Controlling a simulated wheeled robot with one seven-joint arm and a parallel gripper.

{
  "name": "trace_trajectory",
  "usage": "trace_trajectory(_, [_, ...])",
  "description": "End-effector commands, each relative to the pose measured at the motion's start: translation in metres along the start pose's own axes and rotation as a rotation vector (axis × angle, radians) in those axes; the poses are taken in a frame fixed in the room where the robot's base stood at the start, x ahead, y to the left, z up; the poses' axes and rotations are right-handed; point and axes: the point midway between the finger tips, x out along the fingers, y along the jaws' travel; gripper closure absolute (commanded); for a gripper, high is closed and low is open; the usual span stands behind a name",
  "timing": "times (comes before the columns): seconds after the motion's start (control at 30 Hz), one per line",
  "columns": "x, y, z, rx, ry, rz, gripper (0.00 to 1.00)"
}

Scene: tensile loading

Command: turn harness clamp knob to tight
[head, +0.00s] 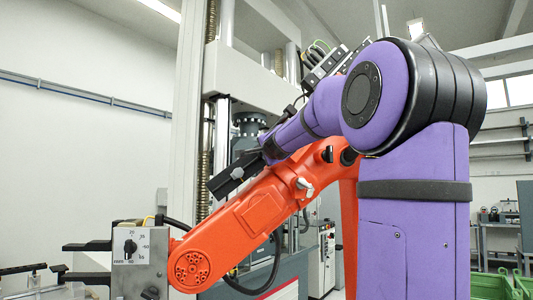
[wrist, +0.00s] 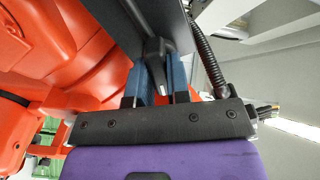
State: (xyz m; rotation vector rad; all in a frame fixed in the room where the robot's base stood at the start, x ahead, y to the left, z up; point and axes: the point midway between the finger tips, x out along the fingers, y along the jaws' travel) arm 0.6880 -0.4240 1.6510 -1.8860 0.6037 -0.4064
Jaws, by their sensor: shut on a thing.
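My gripper (wrist: 157,78) shows in the wrist view with its two blue fingers on either side of a dark, rounded knob (wrist: 155,50). It is shut on this knob, which looks like the harness clamp knob. The knob's lower part sits between the fingers and its tip points toward me. Any tight or loose marking on it is not visible. In the head view my gripper (head: 228,181) is a small dark shape at the end of my purple arm, beside the orange arm. The knob cannot be made out there.
A large orange robot arm (head: 250,210) lies close along my gripper. A ribbed hose (wrist: 207,60) runs just right of the fingers in the wrist view. A grey box with a marked dial (head: 130,247) stands at lower left. A tall testing frame (head: 240,75) rises behind.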

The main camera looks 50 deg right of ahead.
Motion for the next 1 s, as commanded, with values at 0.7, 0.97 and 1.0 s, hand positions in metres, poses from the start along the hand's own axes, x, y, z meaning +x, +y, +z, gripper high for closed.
trace_trajectory(0.7, [0.0002, 0.0018, 0.0007, 0.188, -0.001, 0.003, 1.00])
trace_trajectory(0.97, [0.0002, 0.0020, 0.0007, 0.187, -0.002, 0.004, 0.74])
trace_trajectory(1.0, [0.0002, 0.0019, 0.0007, 0.187, -0.002, 0.003, 0.72])
